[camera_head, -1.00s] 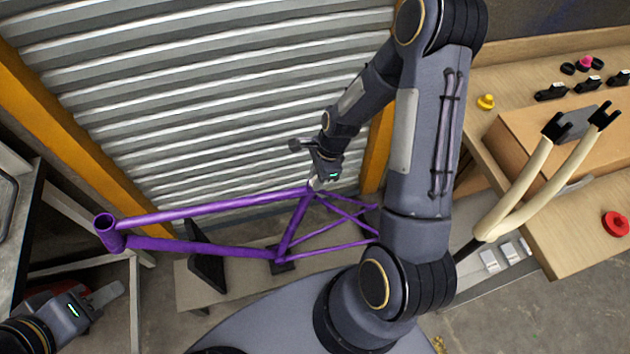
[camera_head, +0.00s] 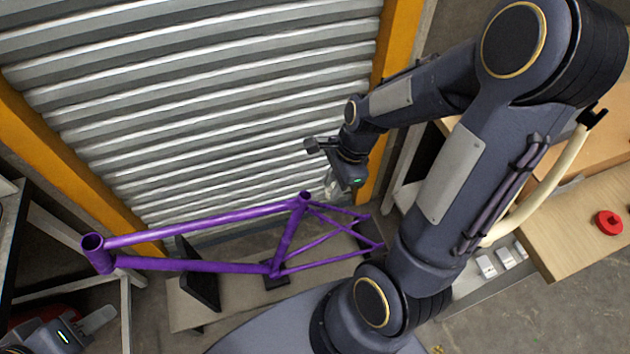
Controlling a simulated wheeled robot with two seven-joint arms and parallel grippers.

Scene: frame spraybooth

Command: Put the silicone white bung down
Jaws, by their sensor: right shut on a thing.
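My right gripper (camera_head: 332,188) hangs in front of the shutter, just right of and above the top of the purple frame's seat tube (camera_head: 304,197). It is apart from the tube and shut on a small pale thing, taken as the silicone white bung; the fingers largely hide it. The purple bicycle frame (camera_head: 190,219) lies across the lower left, its head tube (camera_head: 97,252) open at the left end. My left gripper (camera_head: 98,320) is low at the left edge, partly cut off; its jaw gap does not show clearly.
The wooden bench (camera_head: 582,228) at the right carries a red round part (camera_head: 609,222); my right arm hides much of it. A cream fork (camera_head: 535,197) shows behind the arm. An orange post (camera_head: 400,45) borders the shutter (camera_head: 220,110).

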